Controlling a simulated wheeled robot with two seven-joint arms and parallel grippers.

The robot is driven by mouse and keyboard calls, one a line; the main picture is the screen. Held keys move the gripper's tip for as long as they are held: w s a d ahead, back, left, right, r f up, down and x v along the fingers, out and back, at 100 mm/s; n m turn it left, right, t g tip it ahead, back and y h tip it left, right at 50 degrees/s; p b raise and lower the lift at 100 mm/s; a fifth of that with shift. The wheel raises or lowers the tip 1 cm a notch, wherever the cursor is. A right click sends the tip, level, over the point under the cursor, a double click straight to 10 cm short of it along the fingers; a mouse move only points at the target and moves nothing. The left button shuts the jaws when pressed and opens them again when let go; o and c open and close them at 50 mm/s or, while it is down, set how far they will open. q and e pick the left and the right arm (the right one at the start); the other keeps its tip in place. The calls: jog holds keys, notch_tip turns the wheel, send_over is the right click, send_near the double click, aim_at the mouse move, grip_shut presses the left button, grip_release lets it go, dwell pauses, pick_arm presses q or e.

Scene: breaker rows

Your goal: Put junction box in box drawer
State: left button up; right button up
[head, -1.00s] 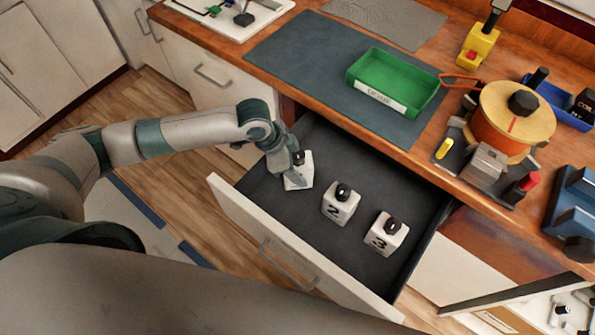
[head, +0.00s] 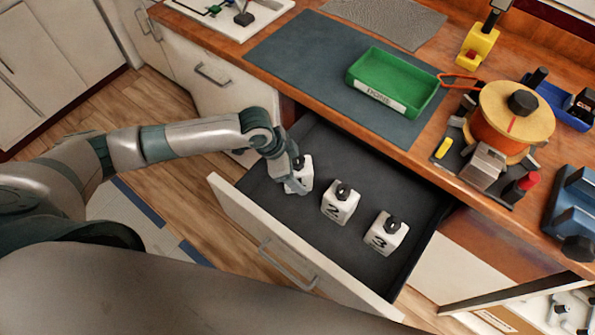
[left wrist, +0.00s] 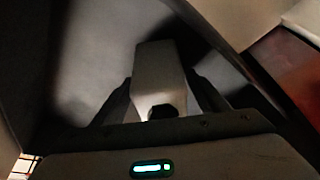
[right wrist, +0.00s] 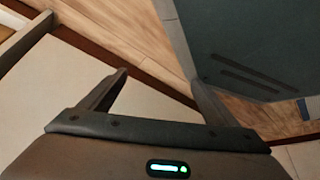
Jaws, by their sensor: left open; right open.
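Three white boxes with black knobs stand in a row in the open drawer (head: 270,195). The leftmost box (head: 303,180) is partly hidden by my left gripper (head: 294,172). The box numbered 2 (head: 338,208) is in the middle, and the box numbered 3 (head: 381,240) is at the right. In the left wrist view, the leftmost box (left wrist: 160,75) sits between the fingers of my left gripper (left wrist: 163,88), which is open around it. My right gripper (right wrist: 158,78) is open and empty in the right wrist view; it is out of the head view.
A green labelled tray (head: 385,72) sits on a dark mat (head: 300,50) on the wooden counter above the drawer. A cable reel (head: 510,120) and a blue device (head: 575,205) stand at the right. The drawer's front panel (head: 240,210) rises beside my left gripper.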

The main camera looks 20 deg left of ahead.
pick_arm(q)
jog(key=shift+r, duration=0.1)
jog(key=v, duration=1.2)
jog(key=shift+b, duration=0.35)
pick_arm(e)
jog(key=shift+w+a+r+t, duration=0.15)
jog(key=shift+w, duration=0.3)
jog(key=shift+w+a+r+t, duration=0.1)
jog(key=shift+w+a+r, duration=0.1)
jog(key=shift+w, duration=0.2)
jog(key=shift+w+a+r+t, duration=0.1)
jog(key=shift+w+a+t, duration=0.05)
jog(key=shift+w, duration=0.3)
jog(key=shift+a, duration=0.1)
